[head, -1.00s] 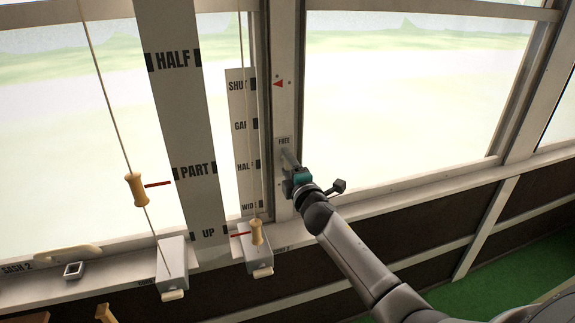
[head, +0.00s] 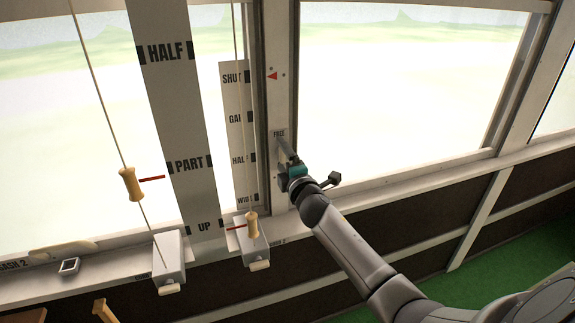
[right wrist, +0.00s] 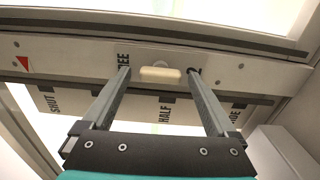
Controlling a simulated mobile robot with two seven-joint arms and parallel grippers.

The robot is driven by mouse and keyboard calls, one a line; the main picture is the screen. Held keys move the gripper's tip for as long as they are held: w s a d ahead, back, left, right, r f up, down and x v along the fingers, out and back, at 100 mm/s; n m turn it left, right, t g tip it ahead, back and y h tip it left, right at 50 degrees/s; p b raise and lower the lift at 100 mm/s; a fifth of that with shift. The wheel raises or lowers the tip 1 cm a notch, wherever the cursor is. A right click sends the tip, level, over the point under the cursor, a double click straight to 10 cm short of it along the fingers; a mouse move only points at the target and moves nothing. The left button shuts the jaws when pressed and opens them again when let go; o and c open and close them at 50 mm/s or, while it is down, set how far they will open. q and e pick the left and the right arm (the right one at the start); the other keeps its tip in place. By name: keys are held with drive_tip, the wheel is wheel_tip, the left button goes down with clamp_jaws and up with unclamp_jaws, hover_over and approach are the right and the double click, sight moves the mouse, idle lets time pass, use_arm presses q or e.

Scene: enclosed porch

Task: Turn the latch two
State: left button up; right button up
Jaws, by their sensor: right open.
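The latch shows in the right wrist view as a cream rounded knob (right wrist: 160,75) on the pale window post, beside the FREE label (right wrist: 123,60). My right gripper (right wrist: 158,72) is open, with one finger on each side of the knob and gaps between. In the head view my right gripper (head: 285,151) points at the post just below the FREE label (head: 279,133) and hides the latch there. A red triangle (head: 272,76) is higher on the post. My left gripper is not in view.
Left of the post is a scale board (head: 238,100) marked SHUT to WIDE. A cord with a wooden toggle (head: 251,225) hangs in front of it by a grey block (head: 254,247). A second toggle (head: 131,184) hangs farther left by the PART scale. The right window pane is clear.

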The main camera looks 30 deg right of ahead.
drive_tip(key=v, duration=1.5)
drive_tip(key=shift+p, duration=0.3)
drive_tip(key=shift+s+d+f, duration=0.1)
drive_tip(key=shift+s+f, duration=0.05)
drive_tip(key=s+a+f+m+g+y+b, duration=0.1)
drive_tip(key=s+f+m+g, duration=0.15)
drive_tip(key=f, duration=0.85)
drive_tip(key=s+a+f+m+g+b, duration=0.15)
drive_tip(key=s+f, duration=0.25)
drive_tip(key=f, duration=0.8)
drive_tip(key=s+a+f+m+g+y+b, duration=0.1)
drive_tip(key=s+f+m+g, duration=0.15)
drive_tip(key=f, duration=0.85)
drive_tip(key=s+a+f+m+g+y+b, duration=0.1)
drive_tip(key=s+a+f+g, duration=0.4)
drive_tip(key=s+f, duration=0.7)
drive_tip(key=s+a+f+m+g+y+b, duration=0.1)
drive_tip(key=s+a+f+m+g+b, duration=0.2)
drive_tip(key=s+f, duration=0.9)
drive_tip(key=s+a+m+g, duration=0.2)
drive_tip(key=s, duration=0.5)
drive_tip(key=shift+s+a, duration=0.15)
drive_tip(key=shift+s, duration=0.25)
